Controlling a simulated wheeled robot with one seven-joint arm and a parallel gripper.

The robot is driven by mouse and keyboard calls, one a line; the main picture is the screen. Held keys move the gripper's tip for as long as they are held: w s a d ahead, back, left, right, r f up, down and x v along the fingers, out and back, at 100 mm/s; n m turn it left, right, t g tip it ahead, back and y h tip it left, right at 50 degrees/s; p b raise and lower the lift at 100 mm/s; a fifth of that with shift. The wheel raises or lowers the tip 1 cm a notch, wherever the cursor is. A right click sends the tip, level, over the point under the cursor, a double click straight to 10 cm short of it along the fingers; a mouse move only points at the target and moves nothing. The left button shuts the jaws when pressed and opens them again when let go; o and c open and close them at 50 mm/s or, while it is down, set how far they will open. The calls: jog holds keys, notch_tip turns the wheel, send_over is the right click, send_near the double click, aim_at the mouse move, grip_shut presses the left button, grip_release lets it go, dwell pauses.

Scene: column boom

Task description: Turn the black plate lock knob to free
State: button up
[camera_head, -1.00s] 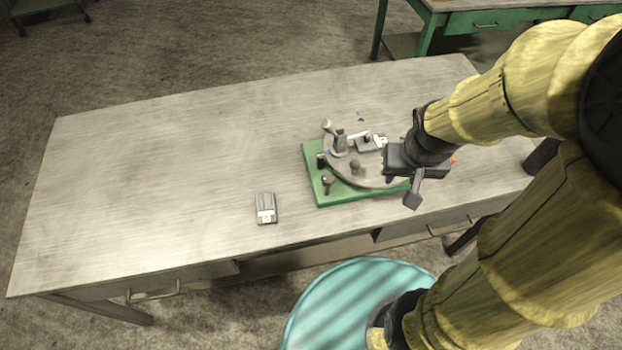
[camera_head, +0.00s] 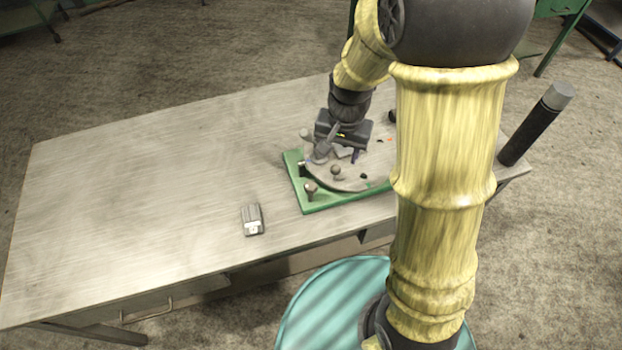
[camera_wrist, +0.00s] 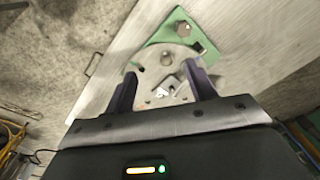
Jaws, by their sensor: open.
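A round grey plate (camera_head: 350,180) lies on a green base (camera_head: 320,206) on the bench. In the wrist view a small black piece (camera_wrist: 198,47) sits at the plate's edge by the base corner; it may be the black plate lock knob, but its setting is too small to read. A dark round knob (camera_head: 310,188) stands on the base corner and also shows in the wrist view (camera_wrist: 183,28). Another knob (camera_head: 336,171) stands on the plate. My gripper (camera_head: 340,153) is open and empty over the plate's far side, its fingers (camera_wrist: 161,75) apart from both knobs.
Small grey fittings (camera_wrist: 162,92) on the plate lie between my fingers in the wrist view. A small grey block (camera_head: 252,220) lies on the wooden bench (camera_head: 150,180) left of the base. A dark post (camera_head: 536,125) stands at the right. The bench's left half is clear.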

jog(key=m, duration=0.2)
send_over(311, 185)
jog(key=f, duration=0.2)
jog(key=shift+r+g+p, duration=0.15)
jog(key=shift+g+p, duration=0.25)
notch_tip(311, 185, down, 18)
jog(key=p, duration=0.4)
jog(key=shift+r, duration=0.25)
jog(key=c, duration=1)
